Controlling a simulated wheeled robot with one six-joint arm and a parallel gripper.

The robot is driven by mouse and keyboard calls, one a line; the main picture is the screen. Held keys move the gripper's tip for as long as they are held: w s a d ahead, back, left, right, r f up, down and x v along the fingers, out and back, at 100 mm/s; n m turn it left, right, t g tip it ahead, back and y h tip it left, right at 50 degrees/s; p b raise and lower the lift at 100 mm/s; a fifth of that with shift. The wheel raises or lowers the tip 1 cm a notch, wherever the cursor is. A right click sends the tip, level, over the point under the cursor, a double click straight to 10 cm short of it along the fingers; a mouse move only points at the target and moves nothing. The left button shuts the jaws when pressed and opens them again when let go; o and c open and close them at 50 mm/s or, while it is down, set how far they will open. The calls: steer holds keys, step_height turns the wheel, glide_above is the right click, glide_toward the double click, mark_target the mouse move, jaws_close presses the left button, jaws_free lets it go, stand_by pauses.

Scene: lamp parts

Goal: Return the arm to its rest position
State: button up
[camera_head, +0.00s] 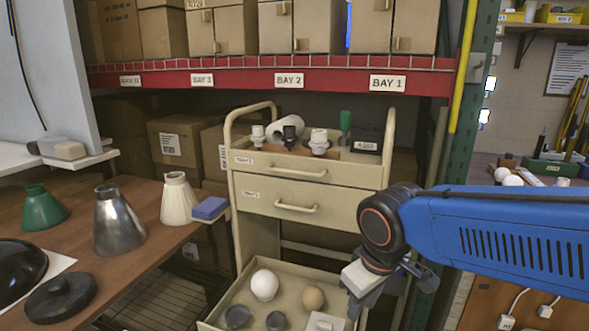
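My blue arm reaches in from the right edge. My gripper (368,296) points down beside the right side of the beige cart's (237,222) open bottom drawer. Its fingers are small and dark at this angle, so I cannot see whether they are open or shut, or whether anything is between them. The drawer (263,317) holds a white bulb (264,285), a tan bulb (312,298), two dark round pieces (238,316) and a pale square piece (322,323).
The wooden table (150,238) at left bears green (43,208), metal (117,222) and cream (177,200) shades, a black dome (18,272), a black disc (60,298) and a blue block (210,208). A red shelf beam (245,79) crosses behind the cart. A green post (470,130) stands at right.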

steer(key=s+d+m+t, duration=0.1)
steer(key=s+d+m, duration=0.2)
steer(key=d, duration=0.4)
steer(key=s+d+m+t, duration=0.1)
steer(key=s+d+m, duration=0.3)
steer(key=d, duration=0.4)
steer(key=shift+s+f, duration=0.45)
steer(key=shift+s, duration=0.3)
